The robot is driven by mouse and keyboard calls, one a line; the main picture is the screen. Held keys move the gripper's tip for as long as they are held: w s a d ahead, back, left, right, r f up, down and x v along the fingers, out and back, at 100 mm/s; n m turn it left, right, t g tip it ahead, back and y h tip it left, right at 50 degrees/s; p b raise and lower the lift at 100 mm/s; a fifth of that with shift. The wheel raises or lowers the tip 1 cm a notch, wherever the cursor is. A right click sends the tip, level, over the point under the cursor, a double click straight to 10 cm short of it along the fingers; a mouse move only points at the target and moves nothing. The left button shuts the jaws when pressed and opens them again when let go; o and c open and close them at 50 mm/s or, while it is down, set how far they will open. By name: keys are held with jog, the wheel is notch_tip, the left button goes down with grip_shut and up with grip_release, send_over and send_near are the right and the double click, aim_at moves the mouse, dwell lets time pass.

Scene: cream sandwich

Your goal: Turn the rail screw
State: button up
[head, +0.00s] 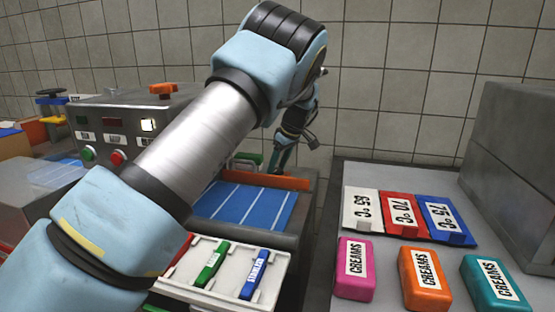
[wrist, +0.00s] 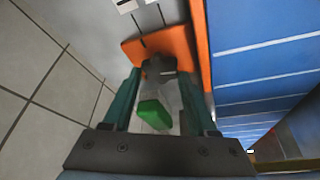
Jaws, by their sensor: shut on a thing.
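The rail screw shows in the wrist view as a grey shaft (wrist: 160,66) beside the orange rail, with a green piece (wrist: 153,113) nearer the camera. My gripper (wrist: 160,77) has its teal fingers on either side of it and is shut on the screw. In the head view my gripper (head: 279,168) reaches down behind the orange rail (head: 278,181) at the far edge of the blue belt (head: 243,205). The screw's grip point is hard to make out there. The orange rail also shows in the wrist view (wrist: 202,45).
A control box (head: 110,125) with buttons stands at the left. A white tray (head: 222,268) with coloured labelled sticks lies in front of the belt. A tiled wall is behind.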

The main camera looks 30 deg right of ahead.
aim_at(278, 170)
jog(key=n+y+p, duration=0.1)
jog(key=n, duration=0.2)
jog(key=n+g+y+p, duration=0.1)
jog(key=n+p, duration=0.1)
jog(key=n, duration=0.1)
jog(key=shift+w+d+r+p, duration=0.15)
jog(key=shift+p, duration=0.15)
jog(key=n+g+p, duration=0.1)
jog(key=n, duration=0.2)
jog(key=n+g+p, duration=0.1)
jog(key=n, duration=0.2)
jog(key=shift+g+y+p, duration=0.3)
jog(key=o, duration=1.4)
notch_tip(278, 170, up, 10)
jog(key=shift+f, duration=0.15)
